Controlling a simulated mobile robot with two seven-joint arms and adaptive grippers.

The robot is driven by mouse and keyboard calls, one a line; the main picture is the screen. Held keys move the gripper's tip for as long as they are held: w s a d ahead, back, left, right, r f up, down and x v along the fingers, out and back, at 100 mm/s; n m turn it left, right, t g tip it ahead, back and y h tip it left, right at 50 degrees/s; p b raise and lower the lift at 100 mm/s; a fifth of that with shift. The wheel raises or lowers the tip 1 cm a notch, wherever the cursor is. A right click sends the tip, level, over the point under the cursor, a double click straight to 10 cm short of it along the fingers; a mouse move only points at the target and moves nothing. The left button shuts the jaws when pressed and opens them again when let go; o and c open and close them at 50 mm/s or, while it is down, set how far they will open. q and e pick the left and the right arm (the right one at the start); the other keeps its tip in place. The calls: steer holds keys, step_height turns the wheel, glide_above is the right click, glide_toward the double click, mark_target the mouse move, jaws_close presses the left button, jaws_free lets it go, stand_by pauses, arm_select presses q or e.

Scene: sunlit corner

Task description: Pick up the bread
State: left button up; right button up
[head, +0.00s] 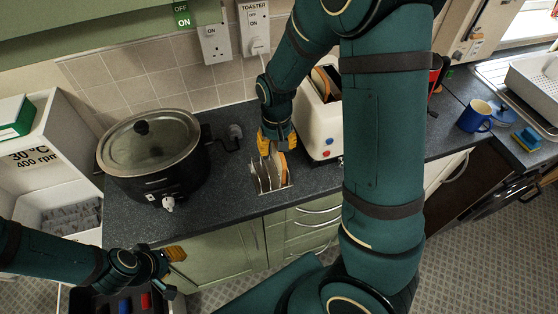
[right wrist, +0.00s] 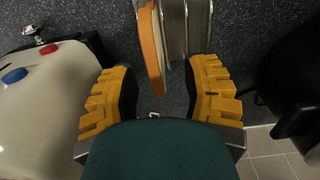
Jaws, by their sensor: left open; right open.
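A slice of bread (head: 283,165) stands upright in a metal toast rack (head: 265,186) on the dark worktop. In the right wrist view the bread (right wrist: 152,50) shows its orange-brown crust on edge, at one side of the rack (right wrist: 199,28). My right gripper (head: 276,141) is over the rack. Its yellow fingers are open in the right wrist view (right wrist: 160,85), with the bread in the gap between them; I see no finger touching it. My left gripper (head: 172,268) is open and empty, low at the left, in front of the cabinets.
A cream toaster (head: 321,122) stands right beside the rack, with bread-like slices in its top. A black slow cooker (head: 152,170) with a glass lid stands to the left. Bare worktop (head: 222,205) lies before the rack.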

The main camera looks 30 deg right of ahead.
mark_target(279, 161)
steer(key=f, duration=0.4)
steer(key=shift+d+f, duration=0.35)
steer(key=shift+f, duration=0.05)
jaws_close()
